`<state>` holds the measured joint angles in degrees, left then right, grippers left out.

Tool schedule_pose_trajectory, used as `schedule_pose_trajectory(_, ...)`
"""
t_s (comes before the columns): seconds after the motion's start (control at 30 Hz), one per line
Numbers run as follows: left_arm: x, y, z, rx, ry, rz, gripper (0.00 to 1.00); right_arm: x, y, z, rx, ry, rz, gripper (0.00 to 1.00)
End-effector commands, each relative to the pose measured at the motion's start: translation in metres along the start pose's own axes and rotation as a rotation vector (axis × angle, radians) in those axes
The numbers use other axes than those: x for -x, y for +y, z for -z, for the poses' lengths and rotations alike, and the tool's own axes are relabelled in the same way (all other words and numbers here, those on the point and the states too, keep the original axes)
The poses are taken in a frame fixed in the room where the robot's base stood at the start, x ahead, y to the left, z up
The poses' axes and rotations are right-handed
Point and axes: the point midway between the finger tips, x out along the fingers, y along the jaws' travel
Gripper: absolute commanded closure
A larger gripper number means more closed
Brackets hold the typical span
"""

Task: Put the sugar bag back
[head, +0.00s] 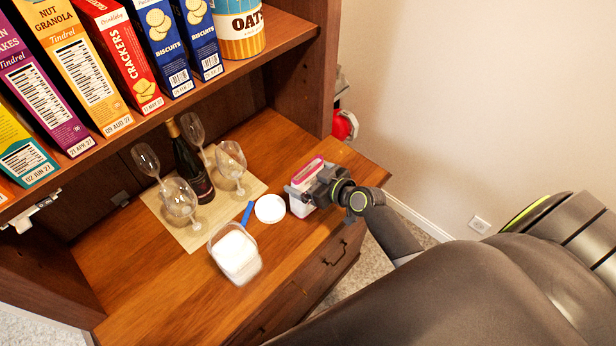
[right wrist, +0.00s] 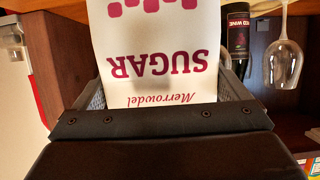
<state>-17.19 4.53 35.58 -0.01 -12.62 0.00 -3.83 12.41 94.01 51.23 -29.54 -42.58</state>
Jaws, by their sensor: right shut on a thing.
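The sugar bag (head: 301,206) is white with a pink top and is at the right end of the hutch counter. My right gripper (head: 312,186) is shut on it from the right side. In the right wrist view, the white bag (right wrist: 155,45) fills the space between the fingers, with its "SUGAR" lettering upside down. I cannot tell whether its bottom touches the counter. A clear open canister (head: 236,252) with white contents stands near the counter's front edge. A round white lid (head: 270,208) lies just left of the bag. My left gripper is not in view.
A pale mat (head: 190,236) holds a dark wine bottle (head: 190,165) and several wine glasses (head: 231,160). A small blue item (head: 248,213) lies beside the lid. The shelf above holds several boxes and an oats tin (head: 240,30). The counter is clear behind the bag and at front left.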

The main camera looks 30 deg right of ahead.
Motion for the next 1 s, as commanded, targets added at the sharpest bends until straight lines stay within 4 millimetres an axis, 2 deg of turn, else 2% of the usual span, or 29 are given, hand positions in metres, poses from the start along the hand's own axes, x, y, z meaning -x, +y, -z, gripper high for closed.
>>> schedule_pose_trajectory(0.03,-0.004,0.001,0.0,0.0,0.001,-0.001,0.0,-0.001,0.0,-0.002,0.001,0.002,0.0,0.66)
schedule_pose_trajectory(0.07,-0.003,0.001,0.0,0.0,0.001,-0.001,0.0,-0.001,0.0,-0.002,0.001,0.0,0.0,0.02)
schedule_pose_trajectory(0.1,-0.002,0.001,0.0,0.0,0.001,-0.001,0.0,-0.001,0.0,-0.001,0.001,0.0,0.0,0.0)
schedule_pose_trajectory(0.47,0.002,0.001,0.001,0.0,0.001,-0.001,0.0,0.003,0.0,0.001,0.001,-0.001,0.0,0.0)
schedule_pose_trajectory(0.57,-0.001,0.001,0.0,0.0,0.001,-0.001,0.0,0.016,0.001,0.0,0.002,0.0,-0.001,0.0)
schedule_pose_trajectory(1.0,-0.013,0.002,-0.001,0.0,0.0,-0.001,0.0,0.097,0.0,-0.001,0.004,-0.003,0.0,0.0)
